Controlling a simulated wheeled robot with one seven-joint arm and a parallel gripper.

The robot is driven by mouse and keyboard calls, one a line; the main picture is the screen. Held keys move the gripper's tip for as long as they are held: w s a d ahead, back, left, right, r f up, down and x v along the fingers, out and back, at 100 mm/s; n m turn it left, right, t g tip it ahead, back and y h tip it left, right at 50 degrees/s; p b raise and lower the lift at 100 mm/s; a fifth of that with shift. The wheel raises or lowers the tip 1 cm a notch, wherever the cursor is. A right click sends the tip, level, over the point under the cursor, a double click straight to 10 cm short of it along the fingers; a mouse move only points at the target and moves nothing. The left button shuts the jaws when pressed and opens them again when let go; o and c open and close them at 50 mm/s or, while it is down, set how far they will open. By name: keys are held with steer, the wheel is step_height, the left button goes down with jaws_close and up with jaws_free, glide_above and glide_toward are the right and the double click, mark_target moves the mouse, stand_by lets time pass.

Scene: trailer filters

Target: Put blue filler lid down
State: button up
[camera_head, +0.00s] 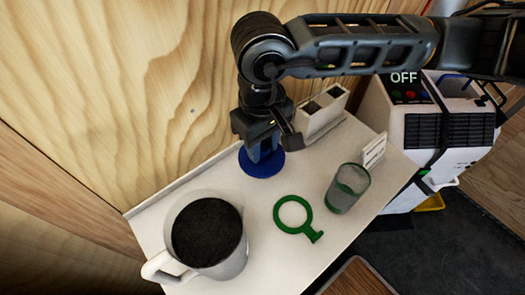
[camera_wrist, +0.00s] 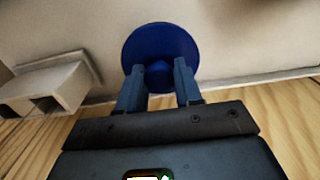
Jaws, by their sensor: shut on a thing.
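The blue filler lid (camera_head: 264,168) is a round disc with a knob, close over the white shelf (camera_head: 262,272) near its back edge. I cannot tell whether it touches the shelf. My gripper (camera_head: 262,150) points down above it, shut on its knob. In the wrist view the lid (camera_wrist: 160,42) shows flat beyond the fingers, with the knob between the two blue fingertips (camera_wrist: 158,76).
A white jug (camera_head: 207,262) of dark granules stands front left. A green ring with a handle (camera_head: 280,225) and a clear cup (camera_head: 350,187) with green in it are to the right. A grey-white holder (camera_head: 321,114) and a small sign (camera_head: 374,151) stand behind. A machine (camera_head: 430,130) is beyond.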

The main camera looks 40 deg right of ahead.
mark_target(262, 157)
steer(key=shift+f+p, duration=0.3)
steer(key=shift+f, duration=1.65)
steer(key=shift+f, duration=0.15)
steer(key=o, duration=1)
steer(key=shift+o, duration=0.2)
step_height(262, 157, up, 12)
steer(key=shift+r+b, duration=0.2)
steer(key=shift+b, duration=0.2)
